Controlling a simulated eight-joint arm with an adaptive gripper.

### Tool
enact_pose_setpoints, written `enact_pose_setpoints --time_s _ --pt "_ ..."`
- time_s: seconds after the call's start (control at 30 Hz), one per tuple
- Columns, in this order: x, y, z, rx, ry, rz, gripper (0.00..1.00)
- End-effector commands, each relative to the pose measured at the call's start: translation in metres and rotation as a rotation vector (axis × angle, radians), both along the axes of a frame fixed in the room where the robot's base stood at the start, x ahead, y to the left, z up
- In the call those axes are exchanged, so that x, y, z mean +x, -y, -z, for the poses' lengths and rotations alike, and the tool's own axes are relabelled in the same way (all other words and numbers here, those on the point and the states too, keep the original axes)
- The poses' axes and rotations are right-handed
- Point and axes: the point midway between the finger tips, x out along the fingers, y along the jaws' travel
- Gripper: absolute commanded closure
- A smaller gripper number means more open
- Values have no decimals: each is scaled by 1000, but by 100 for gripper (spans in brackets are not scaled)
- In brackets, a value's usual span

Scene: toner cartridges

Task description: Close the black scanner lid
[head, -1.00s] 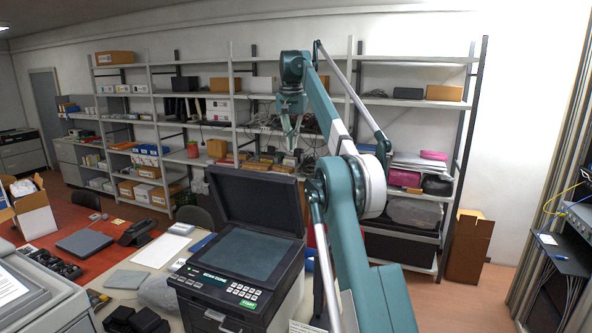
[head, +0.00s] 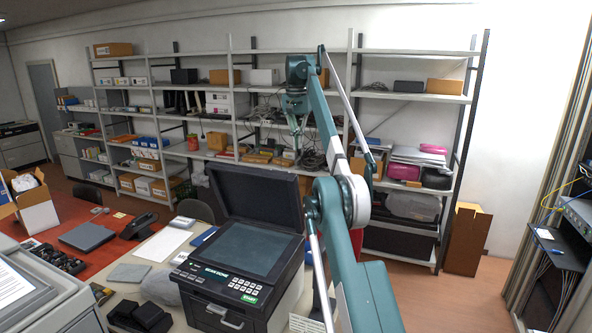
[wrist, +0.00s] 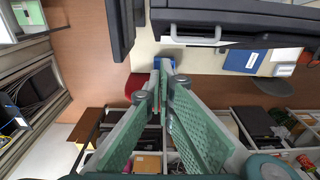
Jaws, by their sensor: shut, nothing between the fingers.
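The black scanner lid (head: 258,197) stands open, hinged at the back of the black scanner (head: 225,310) and leaning back. The scanner's flat glass (head: 242,248) is uncovered in front of it. My gripper (head: 297,148) is shut and empty. In the head view it shows above the lid's upper right corner, pointing down; its distance in depth is hard to tell. In the wrist view my gripper (wrist: 163,66) has its fingertips together, apart from a black body with a grey handle (wrist: 195,38) at the top. I cannot tell which part of the scanner that is.
A grey printer (head: 45,300) stands at the front left. A telephone (head: 138,230), papers and black cartridges (head: 138,316) lie on the tables around the scanner. Loaded shelves (head: 250,130) line the back wall. A cardboard box (head: 467,240) stands on the floor at the right.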

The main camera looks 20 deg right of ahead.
Motion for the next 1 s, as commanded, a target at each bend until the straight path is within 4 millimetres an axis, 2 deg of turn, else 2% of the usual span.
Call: enact_pose_setpoints --time_s 0.37,1.0 --pt "0 0 10 0 0 0 100" --pt "4 4 58 0 0 0 100"
